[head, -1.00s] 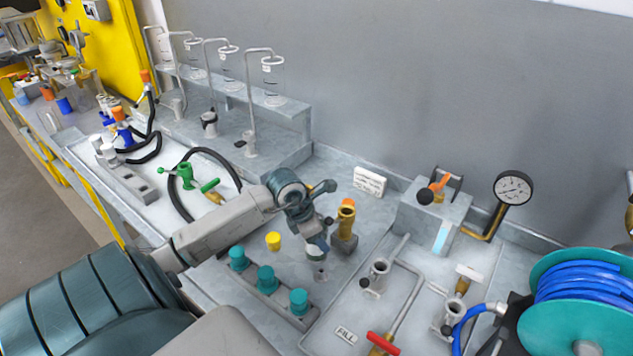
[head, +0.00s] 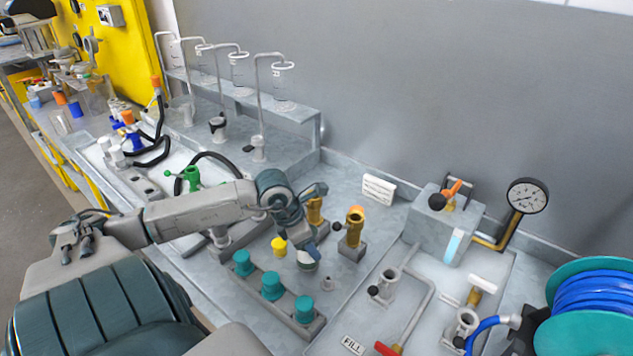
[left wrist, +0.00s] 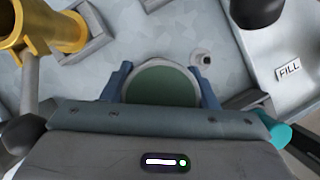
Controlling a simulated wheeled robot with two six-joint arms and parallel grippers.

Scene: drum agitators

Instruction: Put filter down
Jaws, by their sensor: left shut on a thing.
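The filter shows in the left wrist view as a round piece with a dark green face and pale rim (left wrist: 162,86). My left gripper (left wrist: 162,88) is shut on it, with a blue-grey finger on each side of the rim. In the head view my left gripper (head: 308,256) points down over the grey bench, between the teal-capped row and a brass fitting. The filter is mostly hidden there behind the fingers. I cannot tell whether it touches the bench. My right gripper is in neither current view.
Teal caps (head: 271,286) stand in a rack in front, with a yellow cap (head: 279,246) close by. A brass fitting (head: 354,228) on a block stands just right of the gripper. A pipe panel (head: 420,290) and a blue hose reel (head: 590,310) are farther right.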

